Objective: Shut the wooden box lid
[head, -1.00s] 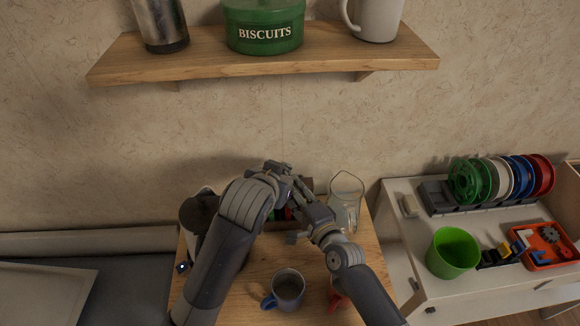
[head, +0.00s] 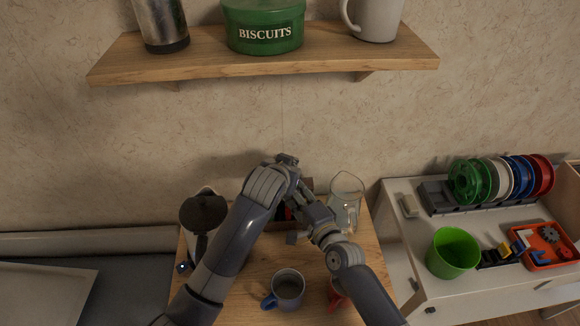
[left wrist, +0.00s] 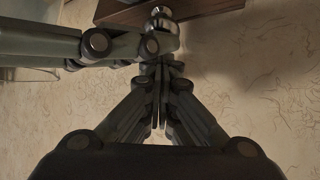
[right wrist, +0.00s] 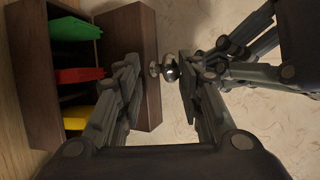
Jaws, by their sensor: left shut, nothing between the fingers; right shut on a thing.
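The dark wooden box (right wrist: 33,90) is open in the right wrist view, with green, red and yellow things inside. Its brown lid (right wrist: 125,28) is raised on the wall side; a silver knob (right wrist: 170,70) sits on it. My left gripper (left wrist: 160,68) is shut and empty, just off the knob (left wrist: 162,14) and close beside my right fingers. In the head view the arms hide most of the box; my left gripper (head: 288,160) is above it.
A dark-lidded pot (head: 204,212), a glass jug (head: 345,205), a grey mug (head: 288,288) and a red mug (head: 337,298) stand around the box on the wooden table (head: 255,275). A shelf (head: 200,62) hangs above. The wall is close behind.

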